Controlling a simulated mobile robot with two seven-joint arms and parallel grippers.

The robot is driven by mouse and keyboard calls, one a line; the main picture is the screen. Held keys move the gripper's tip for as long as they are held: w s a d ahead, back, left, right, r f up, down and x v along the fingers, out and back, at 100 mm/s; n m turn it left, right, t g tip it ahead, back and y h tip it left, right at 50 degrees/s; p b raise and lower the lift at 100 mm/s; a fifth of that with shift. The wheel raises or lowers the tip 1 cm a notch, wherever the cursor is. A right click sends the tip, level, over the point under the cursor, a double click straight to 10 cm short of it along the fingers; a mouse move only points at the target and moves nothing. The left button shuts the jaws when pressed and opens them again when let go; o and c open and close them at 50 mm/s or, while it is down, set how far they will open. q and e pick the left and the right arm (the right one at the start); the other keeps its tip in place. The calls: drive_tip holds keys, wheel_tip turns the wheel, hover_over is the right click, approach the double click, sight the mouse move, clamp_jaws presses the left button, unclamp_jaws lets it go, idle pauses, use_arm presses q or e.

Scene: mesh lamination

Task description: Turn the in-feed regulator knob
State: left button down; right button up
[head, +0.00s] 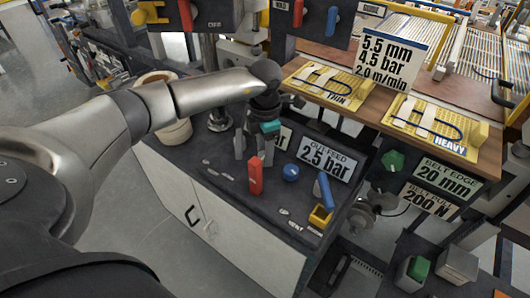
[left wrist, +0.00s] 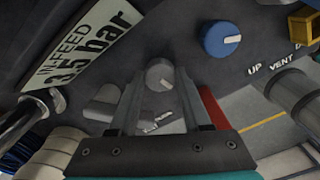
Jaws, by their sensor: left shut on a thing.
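The in-feed regulator knob (left wrist: 160,75) is a round grey knob on the dark panel, beside the IN-FEED 3.5 bar sign (left wrist: 88,58) in the left wrist view. My left gripper (left wrist: 158,80) is shut on this knob, with one finger on each side of it. In the head view my left gripper (head: 254,146) reaches down to the panel top and hides the knob. The in-feed sign (head: 286,139) is mostly covered there. My right gripper is in neither view.
A blue knob (head: 290,172) stands by the OUT-FEED 2.5 bar sign (head: 325,160). A red lever (head: 256,176) stands close to my left gripper. A blue lever (head: 325,190) and a yellow block (head: 320,216) are at the panel's right. A round container (head: 160,92) stands behind my arm.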

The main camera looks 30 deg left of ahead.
use_arm(q)
drive_tip(key=m+b, duration=0.1)
drive_tip(key=m, duration=0.3)
drive_tip(key=shift+m+b, duration=0.55)
drive_tip(key=shift+m, duration=1.15)
drive_tip(key=shift+c, duration=1.8)
unclamp_jaws()
wheel_tip(320, 180, up, 15)
drive_tip(key=p, duration=0.1)
drive_tip(key=shift+r, duration=0.15)
